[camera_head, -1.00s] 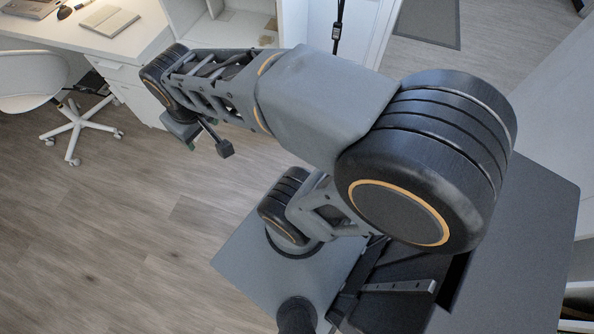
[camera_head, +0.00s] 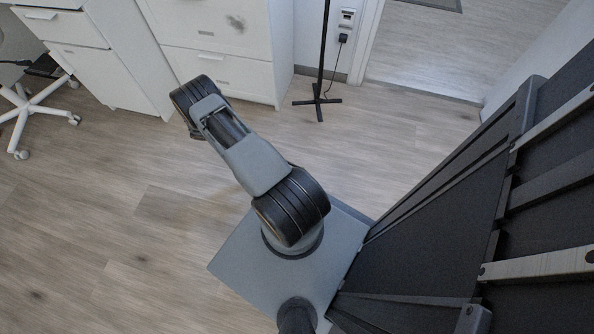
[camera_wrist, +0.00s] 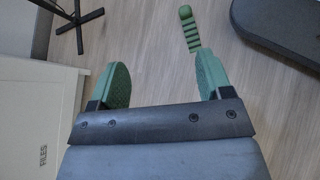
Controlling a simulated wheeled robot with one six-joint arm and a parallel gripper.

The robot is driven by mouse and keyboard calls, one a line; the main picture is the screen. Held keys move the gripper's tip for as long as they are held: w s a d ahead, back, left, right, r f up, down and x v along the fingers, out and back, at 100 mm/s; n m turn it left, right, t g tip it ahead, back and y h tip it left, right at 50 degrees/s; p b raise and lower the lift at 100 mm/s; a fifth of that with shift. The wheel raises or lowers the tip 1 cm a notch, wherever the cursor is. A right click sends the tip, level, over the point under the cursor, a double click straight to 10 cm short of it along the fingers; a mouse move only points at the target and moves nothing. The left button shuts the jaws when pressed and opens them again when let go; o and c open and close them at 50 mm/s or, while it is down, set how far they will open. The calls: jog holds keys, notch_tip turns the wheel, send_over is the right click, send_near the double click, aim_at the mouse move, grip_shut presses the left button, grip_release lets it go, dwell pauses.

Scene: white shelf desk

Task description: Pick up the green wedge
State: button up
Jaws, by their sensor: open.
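My gripper (camera_wrist: 166,62) shows in the wrist view with its two green pads wide apart. It is open, and bare wooden floor shows between the pads. A small green ribbed piece (camera_wrist: 191,36) with a rounded end shows just beyond the right pad. I cannot tell whether it is the green wedge or how far away it is. No green wedge can be made out in the head view, where my gripper is hidden behind my arm.
A white drawer cabinet (camera_head: 222,62) stands at the back, with another white drawer unit (camera_head: 90,55) to its left. A black stand (camera_head: 318,101) is on the floor near the doorway. A white chair base (camera_head: 28,115) is at the left. The wooden floor (camera_head: 90,200) is clear.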

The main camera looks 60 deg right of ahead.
jog(key=s+d+f+n+g+h+b, duration=0.1)
jog(key=s+f+b, duration=0.25)
jog(key=f, duration=0.65)
jog(key=s+d+f+n+g+h+b, duration=0.1)
jog(key=s+f+b, duration=0.1)
jog(key=s+f, duration=0.5)
jog(key=s+d+f, duration=0.1)
jog(key=f, duration=0.1)
jog(key=s+d+f, duration=0.1)
jog(key=d+f, duration=0.1)
jog(key=s+d+f+b, duration=0.1)
jog(key=f, duration=0.1)
jog(key=shift+s+d+f, duration=0.15)
jog(key=shift+d, duration=0.15)
jog(key=shift+b+x, duration=0.95)
jog(key=shift+x, duration=2.3)
jog(key=shift+f, duration=0.15)
